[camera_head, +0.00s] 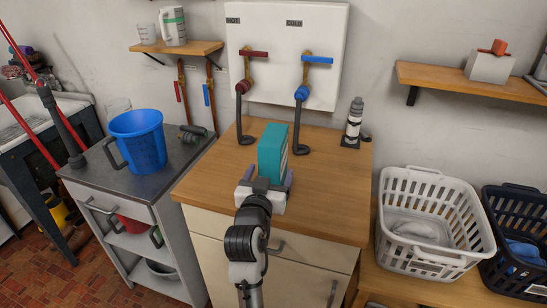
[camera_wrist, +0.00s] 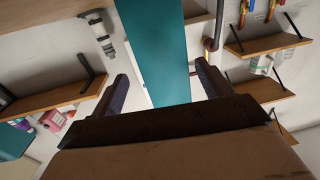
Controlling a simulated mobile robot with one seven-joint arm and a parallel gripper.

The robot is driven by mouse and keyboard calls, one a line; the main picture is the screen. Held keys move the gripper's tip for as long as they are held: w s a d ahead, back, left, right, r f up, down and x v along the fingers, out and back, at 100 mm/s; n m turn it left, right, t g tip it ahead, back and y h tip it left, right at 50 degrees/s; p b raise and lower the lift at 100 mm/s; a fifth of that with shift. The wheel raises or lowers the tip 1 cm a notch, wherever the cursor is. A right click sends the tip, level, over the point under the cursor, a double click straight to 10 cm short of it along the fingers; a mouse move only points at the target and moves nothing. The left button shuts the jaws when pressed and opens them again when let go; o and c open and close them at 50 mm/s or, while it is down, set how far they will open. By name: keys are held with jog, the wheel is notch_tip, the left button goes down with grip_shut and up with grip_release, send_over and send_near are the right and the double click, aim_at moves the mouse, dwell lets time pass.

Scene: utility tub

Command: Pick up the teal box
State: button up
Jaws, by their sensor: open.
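The teal box (camera_head: 272,152) stands upright on the wooden top of the cabinet, with a pale label strip along its side. My gripper (camera_head: 262,186) is directly in front of the box, low near the cabinet top. In the wrist view the box (camera_wrist: 158,50) shows as a tall teal face between the two dark fingers of my gripper (camera_wrist: 160,88). The fingers are apart, one on each side of the box's near end, with gaps visible. How far they reach along the box is unclear.
A wall panel with red and blue valves (camera_head: 301,92) and bent pipes stands behind the box. A black-and-white bottle (camera_head: 353,124) stands at the back right. A blue bucket (camera_head: 138,140) is left, on a grey counter. A white basket (camera_head: 432,222) is right.

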jog(key=x, duration=0.2)
jog(key=p+x, duration=0.2)
jog(key=x, duration=0.1)
jog(key=shift+w+a+r, duration=0.2)
jog(key=shift+w+a, duration=0.05)
jog(key=shift+w, duration=0.1)
jog(key=shift+w+d+f, duration=0.1)
jog(key=shift+w, duration=0.3)
jog(key=c, duration=1.4)
jog(key=shift+c, duration=0.5)
